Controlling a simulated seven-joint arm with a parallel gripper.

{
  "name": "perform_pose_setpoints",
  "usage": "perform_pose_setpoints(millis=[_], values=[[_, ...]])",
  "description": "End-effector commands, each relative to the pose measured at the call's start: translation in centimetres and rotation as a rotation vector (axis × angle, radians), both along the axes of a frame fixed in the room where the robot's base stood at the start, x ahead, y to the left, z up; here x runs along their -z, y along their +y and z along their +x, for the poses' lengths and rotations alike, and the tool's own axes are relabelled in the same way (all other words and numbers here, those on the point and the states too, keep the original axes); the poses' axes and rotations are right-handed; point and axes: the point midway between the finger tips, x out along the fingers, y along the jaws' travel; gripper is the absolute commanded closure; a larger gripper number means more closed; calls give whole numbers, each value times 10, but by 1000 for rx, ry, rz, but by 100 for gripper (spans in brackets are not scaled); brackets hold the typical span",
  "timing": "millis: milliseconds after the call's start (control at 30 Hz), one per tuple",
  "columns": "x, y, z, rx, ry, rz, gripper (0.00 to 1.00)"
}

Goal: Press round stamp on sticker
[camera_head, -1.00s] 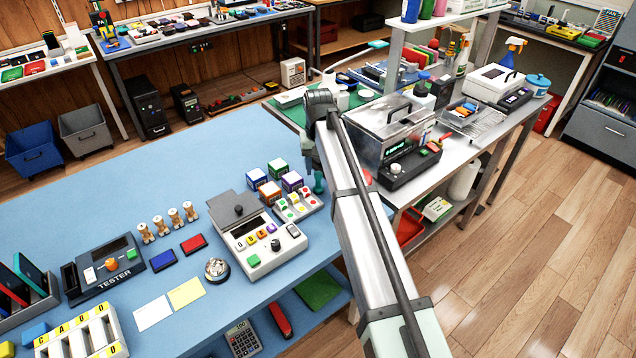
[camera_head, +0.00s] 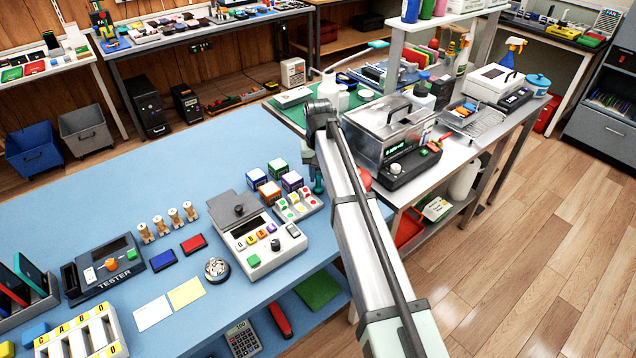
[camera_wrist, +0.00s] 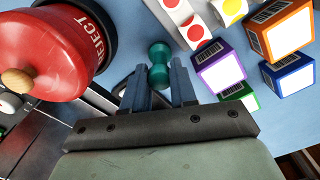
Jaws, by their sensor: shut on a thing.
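A teal round stamp (camera_wrist: 158,66) is between the two fingers of my gripper (camera_wrist: 158,82) in the wrist view. My gripper is shut on it. In the head view the stamp (camera_head: 318,185) shows below my arm, just right of the sticker rolls; my fingers are mostly hidden there. I cannot tell whether its base touches anything. Rolls of round stickers (camera_head: 298,206) in red, yellow and green sit in a holder on the blue table. In the wrist view a red sticker (camera_wrist: 195,33) and a yellow sticker (camera_wrist: 233,6) lie above and right of the stamp.
Several colored boxes with white tops (camera_head: 291,181) stand behind the rolls. A red REJECT container (camera_wrist: 62,42) is close left of my gripper in the wrist view. A grey button console (camera_head: 265,248) stands left of the rolls. The blue table (camera_head: 110,190) has free room behind.

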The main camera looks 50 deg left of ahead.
Motion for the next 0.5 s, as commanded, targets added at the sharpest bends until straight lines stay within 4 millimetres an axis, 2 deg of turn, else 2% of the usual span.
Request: perform_pose_setpoints(millis=[100,267,500], values=[[0,0,0,0,0,0,100],[-2,0,0,0,0,0,100],[-14,0,0,0,0,0,100]])
